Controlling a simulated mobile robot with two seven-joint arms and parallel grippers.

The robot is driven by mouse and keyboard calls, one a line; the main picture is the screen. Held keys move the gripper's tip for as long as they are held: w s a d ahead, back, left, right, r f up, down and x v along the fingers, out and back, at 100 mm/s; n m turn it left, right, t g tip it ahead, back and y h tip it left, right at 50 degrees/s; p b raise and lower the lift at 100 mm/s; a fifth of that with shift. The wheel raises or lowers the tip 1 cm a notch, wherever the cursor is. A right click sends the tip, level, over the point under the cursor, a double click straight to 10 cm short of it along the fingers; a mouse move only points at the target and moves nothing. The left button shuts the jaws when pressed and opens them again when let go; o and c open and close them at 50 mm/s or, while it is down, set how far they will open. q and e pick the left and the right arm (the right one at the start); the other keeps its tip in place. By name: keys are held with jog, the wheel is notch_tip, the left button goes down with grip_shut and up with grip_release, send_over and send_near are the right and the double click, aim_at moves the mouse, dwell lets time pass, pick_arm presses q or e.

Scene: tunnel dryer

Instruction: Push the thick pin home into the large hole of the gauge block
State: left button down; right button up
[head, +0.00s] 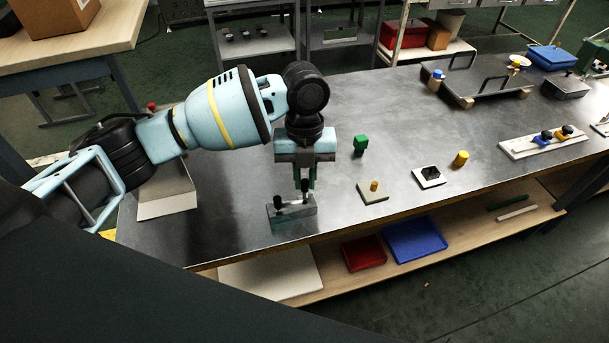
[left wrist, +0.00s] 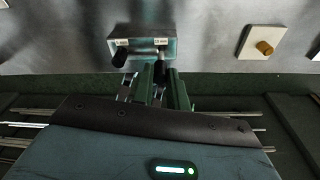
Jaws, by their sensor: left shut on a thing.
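The gauge block (head: 308,210) is a small grey metal block near the front edge of the table, below my left gripper (head: 304,188). In the left wrist view the block (left wrist: 143,42) carries two small white labels. A black-headed pin (left wrist: 119,59) stands at its left side, free of the gripper. My left gripper (left wrist: 160,76) is shut on a second black-headed pin (left wrist: 160,66), seemingly the thick pin. A short grey length of shank shows between its head and the block. The fingers partly hide it, and the hole's mouth cannot be made out. My right gripper is not in view.
To the right lie a pale plate with an orange peg (head: 374,186), a white-framed dark square (head: 429,177) and a yellow cylinder (head: 461,159). A green block (head: 360,145) stands behind. Red (head: 364,253) and blue (head: 414,239) trays sit on the lower shelf.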

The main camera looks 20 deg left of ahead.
aim_at(305, 179)
pick_arm(q)
jog(key=shift+f, duration=0.2)
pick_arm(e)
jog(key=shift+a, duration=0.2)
pick_arm(q)
jog(key=shift+f, duration=0.8)
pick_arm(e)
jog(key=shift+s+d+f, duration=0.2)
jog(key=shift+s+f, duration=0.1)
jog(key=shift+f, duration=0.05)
pick_arm(q)
jog(key=shift+f+b, duration=0.35)
jog(key=shift+f, duration=0.35)
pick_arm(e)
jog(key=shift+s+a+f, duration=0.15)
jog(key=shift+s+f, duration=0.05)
pick_arm(q)
jog(key=c, duration=1.3)
grip_release()
jog(key=shift+w+a+r, duration=0.1)
jog(key=shift+w+r, duration=0.1)
jog(key=shift+r, duration=1.1)
jog(key=shift+w+a+r, duration=0.1)
jog(key=shift+w+r, duration=0.05)
jog(key=shift+r, duration=1.1)
jog(key=shift+w+r, duration=0.2)
jog(key=shift+r, duration=1.1)
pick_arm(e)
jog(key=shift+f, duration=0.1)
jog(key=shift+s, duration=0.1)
